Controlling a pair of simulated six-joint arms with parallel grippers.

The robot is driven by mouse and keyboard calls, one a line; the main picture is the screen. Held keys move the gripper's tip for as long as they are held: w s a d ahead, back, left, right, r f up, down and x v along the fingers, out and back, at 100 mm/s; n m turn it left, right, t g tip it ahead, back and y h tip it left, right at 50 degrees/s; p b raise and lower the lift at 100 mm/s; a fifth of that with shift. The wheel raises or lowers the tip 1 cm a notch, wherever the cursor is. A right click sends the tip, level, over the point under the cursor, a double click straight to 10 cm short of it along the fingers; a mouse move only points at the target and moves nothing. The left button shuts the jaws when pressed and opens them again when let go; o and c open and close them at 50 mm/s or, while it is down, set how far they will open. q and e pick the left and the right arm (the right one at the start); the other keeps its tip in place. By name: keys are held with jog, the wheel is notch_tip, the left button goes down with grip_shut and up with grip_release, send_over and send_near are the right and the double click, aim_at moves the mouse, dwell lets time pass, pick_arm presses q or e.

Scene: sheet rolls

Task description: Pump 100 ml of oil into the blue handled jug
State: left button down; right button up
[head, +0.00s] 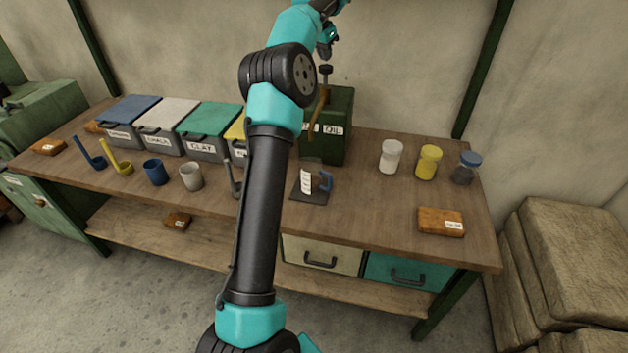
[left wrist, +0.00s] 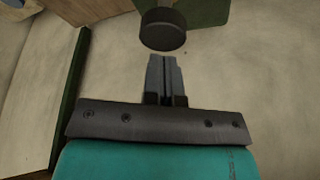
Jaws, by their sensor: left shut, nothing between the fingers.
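The jug (head: 308,179) is clear with a white scale label and a blue handle (head: 326,181). It stands upright on a dark square plate (head: 296,197). Behind it is the green oil box (head: 337,140) labelled OIL, with a spout pointing down toward the jug and a black pump knob (head: 325,70) on top. My left gripper (head: 325,55) is shut and empty, just above the knob. In the left wrist view its closed fingers (left wrist: 163,74) point at the knob (left wrist: 162,29); I cannot tell whether they touch. The oil level is too small to read. My right gripper is not in view.
Several lidded bins (head: 203,148) stand left of the oil box, partly hidden by my left arm. Cups (head: 191,177) and scoops (head: 115,163) lie before them. Lidded jars (head: 428,162) and an orange block (head: 441,221) stand right. The bench between jug and jars is clear.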

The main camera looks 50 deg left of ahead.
aim_at(324, 67)
pick_arm(q)
jog(key=shift+f, duration=0.15)
dwell(0.5)
jog(key=shift+f, duration=0.65)
jog(key=shift+f, duration=1.8)
jog(key=shift+r, duration=2.6)
